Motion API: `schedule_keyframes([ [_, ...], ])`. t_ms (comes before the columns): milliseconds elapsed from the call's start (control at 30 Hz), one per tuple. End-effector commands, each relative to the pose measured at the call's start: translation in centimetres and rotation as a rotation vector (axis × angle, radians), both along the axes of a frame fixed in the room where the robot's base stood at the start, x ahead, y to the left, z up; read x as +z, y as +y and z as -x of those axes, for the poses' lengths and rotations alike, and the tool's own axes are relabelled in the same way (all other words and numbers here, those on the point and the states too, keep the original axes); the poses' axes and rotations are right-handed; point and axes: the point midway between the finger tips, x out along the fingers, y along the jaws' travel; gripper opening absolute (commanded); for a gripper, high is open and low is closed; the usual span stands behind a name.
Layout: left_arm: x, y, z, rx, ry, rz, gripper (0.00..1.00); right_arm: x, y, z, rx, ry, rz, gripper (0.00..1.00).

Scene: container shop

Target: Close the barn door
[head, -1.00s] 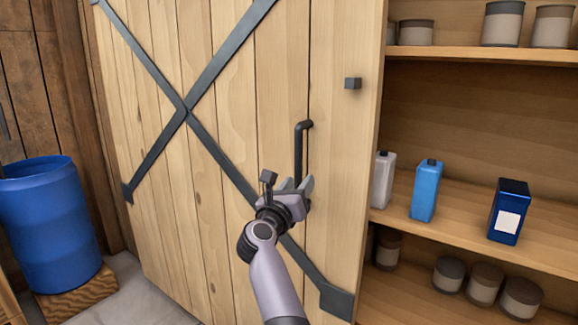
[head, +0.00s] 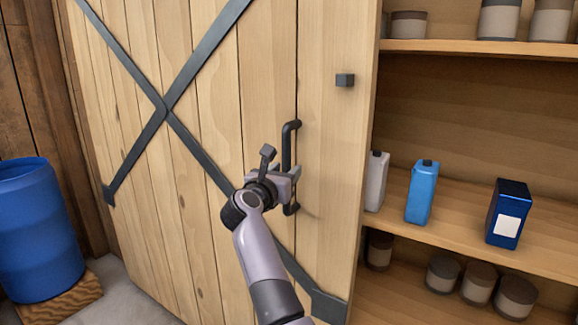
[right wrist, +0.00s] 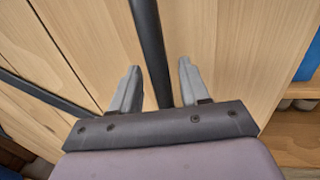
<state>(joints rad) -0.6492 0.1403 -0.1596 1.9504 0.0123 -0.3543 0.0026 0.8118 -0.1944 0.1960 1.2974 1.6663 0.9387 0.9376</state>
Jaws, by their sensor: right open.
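The barn door (head: 225,120) is pale vertical planks with a dark X brace. It stands at the left and middle of the head view, beside an open shelf space. Its dark bar handle (head: 287,150) is upright near the door's right edge. My right gripper (head: 287,172) is at the lower half of the handle. In the right wrist view, the two grey fingers (right wrist: 158,85) are apart with the handle bar (right wrist: 150,45) between them. Neither finger visibly touches the bar. The left gripper is not in view.
Shelves (head: 470,195) at the right hold a grey bottle (head: 376,180), a light blue bottle (head: 422,192), a dark blue box (head: 508,215) and several jars. A blue barrel (head: 35,230) stands at the left.

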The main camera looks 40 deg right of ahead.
Motion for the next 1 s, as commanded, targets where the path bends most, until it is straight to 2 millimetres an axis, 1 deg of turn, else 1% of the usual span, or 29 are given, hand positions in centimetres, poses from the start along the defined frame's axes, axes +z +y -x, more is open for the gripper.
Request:
schedule_keyframes([
  [467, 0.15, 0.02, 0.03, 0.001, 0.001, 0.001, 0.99, -0.04, -0.4, -0.11, 0.002, 0.0, 0.0, 0.45],
  [567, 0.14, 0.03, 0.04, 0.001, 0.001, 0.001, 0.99, -0.03, -0.4, -0.1, 0.002, 0.0, 0.0, 0.16],
  [600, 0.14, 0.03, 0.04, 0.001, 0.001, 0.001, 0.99, -0.03, -0.4, -0.1, 0.002, 0.0, 0.0, 0.03],
  [633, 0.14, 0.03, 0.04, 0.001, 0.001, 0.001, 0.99, -0.02, -0.4, -0.1, 0.002, 0.0, 0.0, 0.0],
  [867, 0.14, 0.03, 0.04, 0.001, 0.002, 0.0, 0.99, -0.01, -0.52, -0.1, 0.002, 0.0, 0.0, 0.0],
  [1000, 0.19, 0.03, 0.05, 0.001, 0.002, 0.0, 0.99, -0.01, -1.06, -0.08, 0.0, 0.001, 0.0, 0.0],
])
